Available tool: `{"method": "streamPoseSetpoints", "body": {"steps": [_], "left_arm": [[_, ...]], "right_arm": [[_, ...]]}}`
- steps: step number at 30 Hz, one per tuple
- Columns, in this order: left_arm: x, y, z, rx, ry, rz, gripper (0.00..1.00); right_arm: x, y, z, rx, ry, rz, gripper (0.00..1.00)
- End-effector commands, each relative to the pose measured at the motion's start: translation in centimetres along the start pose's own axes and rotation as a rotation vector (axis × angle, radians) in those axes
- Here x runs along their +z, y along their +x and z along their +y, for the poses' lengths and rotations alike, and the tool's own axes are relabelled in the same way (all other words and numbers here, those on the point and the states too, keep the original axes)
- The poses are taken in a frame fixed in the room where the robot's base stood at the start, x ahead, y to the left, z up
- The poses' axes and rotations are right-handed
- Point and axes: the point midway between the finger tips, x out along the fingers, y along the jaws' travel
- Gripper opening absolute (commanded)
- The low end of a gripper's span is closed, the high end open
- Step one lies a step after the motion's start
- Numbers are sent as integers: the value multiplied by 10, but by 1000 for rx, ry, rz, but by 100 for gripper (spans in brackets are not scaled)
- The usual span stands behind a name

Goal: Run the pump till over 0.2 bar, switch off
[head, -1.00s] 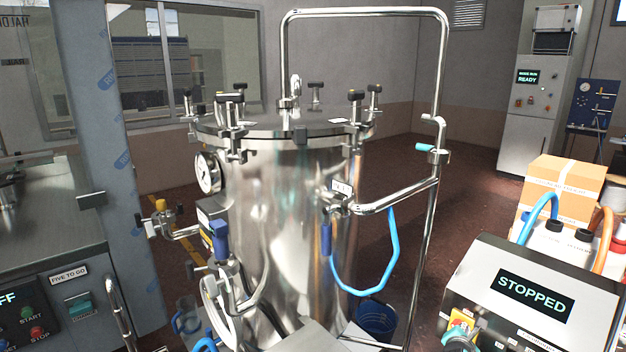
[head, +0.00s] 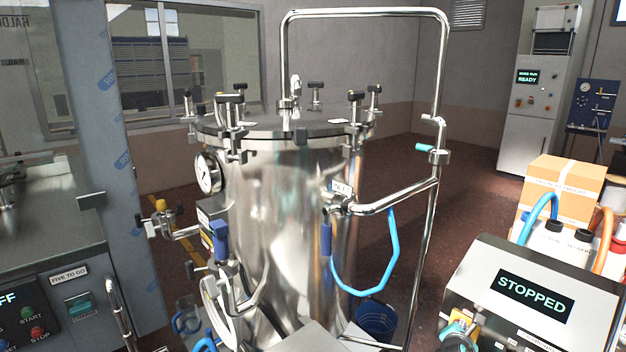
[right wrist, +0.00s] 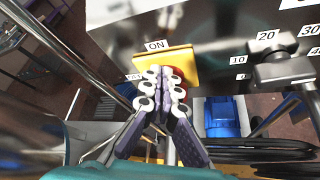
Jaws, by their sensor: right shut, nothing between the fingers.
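The pump's control box (head: 590,290) stands at the lower right in the head view; its display (head: 533,294) reads STOPPED. A yellow switch plate (right wrist: 180,60) marked ON shows in the right wrist view, with a red part (right wrist: 176,76) mostly hidden behind my fingers. My right gripper (right wrist: 161,88) is shut and empty, its fingertips in front of the plate; contact cannot be told. In the head view the right gripper (head: 456,334) is partly cut off at the bottom edge. A round pressure gauge (head: 208,173) sits on the steel vessel (head: 300,230); its reading is too small. My left gripper is not in view.
A numbered dial knob (right wrist: 284,70) is right of the switch plate. A blue hose (head: 378,288) loops from the vessel's pipe. A cardboard box (head: 563,183) and bottles (head: 560,240) stand behind the control box. A cabinet with START and STOP buttons (head: 35,325) is at left.

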Motion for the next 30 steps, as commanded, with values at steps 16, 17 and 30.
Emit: {"method": "streamPoseSetpoints", "body": {"steps": [16, 17, 30], "left_arm": [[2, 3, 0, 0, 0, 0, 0], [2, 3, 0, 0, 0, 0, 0], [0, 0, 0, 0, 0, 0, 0]], "right_arm": [[-26, -48, 1, 1, -1, 1, 0], [-27, -50, 1, 1, -1, 1, 0], [-28, -55, -7, -2, 1, 0, 0]]}}
